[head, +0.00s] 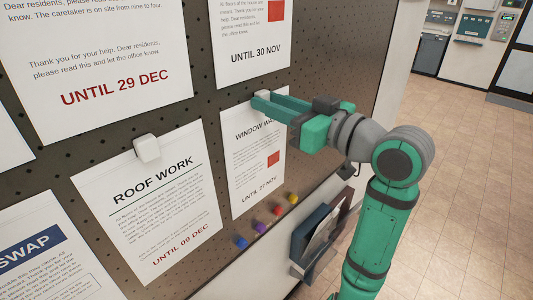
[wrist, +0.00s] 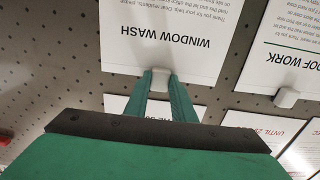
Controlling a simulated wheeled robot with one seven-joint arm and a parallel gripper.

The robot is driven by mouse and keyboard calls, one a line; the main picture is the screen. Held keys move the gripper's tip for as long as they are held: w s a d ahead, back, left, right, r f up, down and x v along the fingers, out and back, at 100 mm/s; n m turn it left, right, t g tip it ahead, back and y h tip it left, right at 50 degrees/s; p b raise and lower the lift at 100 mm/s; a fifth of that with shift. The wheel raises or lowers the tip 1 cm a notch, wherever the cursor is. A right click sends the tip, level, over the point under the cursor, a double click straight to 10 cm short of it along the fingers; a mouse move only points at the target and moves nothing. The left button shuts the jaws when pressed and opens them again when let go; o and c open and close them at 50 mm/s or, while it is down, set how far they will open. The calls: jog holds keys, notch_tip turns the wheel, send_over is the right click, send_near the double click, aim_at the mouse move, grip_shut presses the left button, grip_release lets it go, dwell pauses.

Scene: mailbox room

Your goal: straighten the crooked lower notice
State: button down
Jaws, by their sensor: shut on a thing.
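The lower notice, a white sheet headed WINDOW WASH (head: 256,165), hangs on the perforated board in the head view, with a red square and a date at its foot. It fills the top middle of the wrist view, upside down (wrist: 165,55). Any tilt is hard to tell from these angles. My gripper (head: 262,100) is at the notice's top edge and covers part of its heading. Its two green fingers are shut on a small white block (wrist: 161,80) at the middle of that edge, touching it from both sides.
A ROOF WORK notice (head: 150,205) with its white block (head: 147,149) hangs to the left. An UNTIL 30 NOV notice (head: 251,40) hangs just above. Several coloured pins (head: 260,227) and a dark leaflet holder (head: 318,232) are below. Open tiled floor lies right.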

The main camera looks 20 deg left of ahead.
jog(key=c, duration=1.4)
grip_release()
jog(key=shift+d, duration=0.1)
jog(key=v, duration=1)
jog(key=shift+s+d, duration=0.2)
jog(key=shift+d, duration=0.1)
